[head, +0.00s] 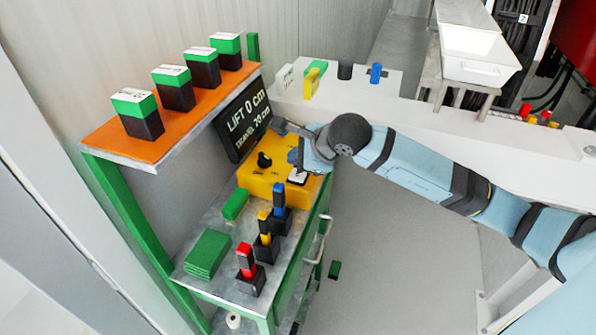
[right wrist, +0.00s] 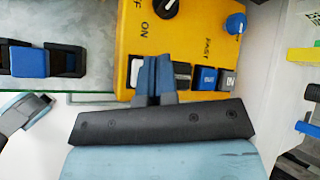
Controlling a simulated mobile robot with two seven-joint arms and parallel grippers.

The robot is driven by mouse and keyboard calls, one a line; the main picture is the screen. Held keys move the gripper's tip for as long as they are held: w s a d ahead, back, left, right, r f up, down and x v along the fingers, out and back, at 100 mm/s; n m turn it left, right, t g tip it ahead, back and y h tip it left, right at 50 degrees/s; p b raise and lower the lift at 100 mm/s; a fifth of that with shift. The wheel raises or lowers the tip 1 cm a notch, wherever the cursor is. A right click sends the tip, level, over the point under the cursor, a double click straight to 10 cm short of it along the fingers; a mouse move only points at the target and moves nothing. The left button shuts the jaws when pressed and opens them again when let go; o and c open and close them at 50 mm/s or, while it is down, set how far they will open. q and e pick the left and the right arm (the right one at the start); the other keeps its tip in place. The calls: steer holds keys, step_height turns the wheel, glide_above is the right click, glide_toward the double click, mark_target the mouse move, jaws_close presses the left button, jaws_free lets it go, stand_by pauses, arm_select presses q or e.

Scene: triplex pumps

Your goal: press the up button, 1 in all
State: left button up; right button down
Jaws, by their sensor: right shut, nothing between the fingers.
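The yellow control box (head: 252,183) sits on the shelf of the green-framed bench. The right wrist view shows the box close up (right wrist: 134,42), with a black ON/OFF knob (right wrist: 165,7), a blue knob (right wrist: 235,23) by the word FAST, and a row of buttons along its near edge. I cannot tell which is the up button. My right gripper (head: 294,157) is shut and empty, its fingers (right wrist: 155,62) over the button row beside the white button. Contact cannot be judged.
A black display (head: 246,117) behind the box reads LIFT 0 cm, TRAVEL 20 cm. Red, yellow and blue pieces in black holders (head: 251,281) and green plates (head: 207,254) share the shelf. An orange shelf (head: 178,132) with green-and-black boxes overhangs at left.

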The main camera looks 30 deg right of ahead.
mark_target(298, 175)
steer(key=shift+r+p, duration=0.65)
steer(key=shift+r, duration=1.35)
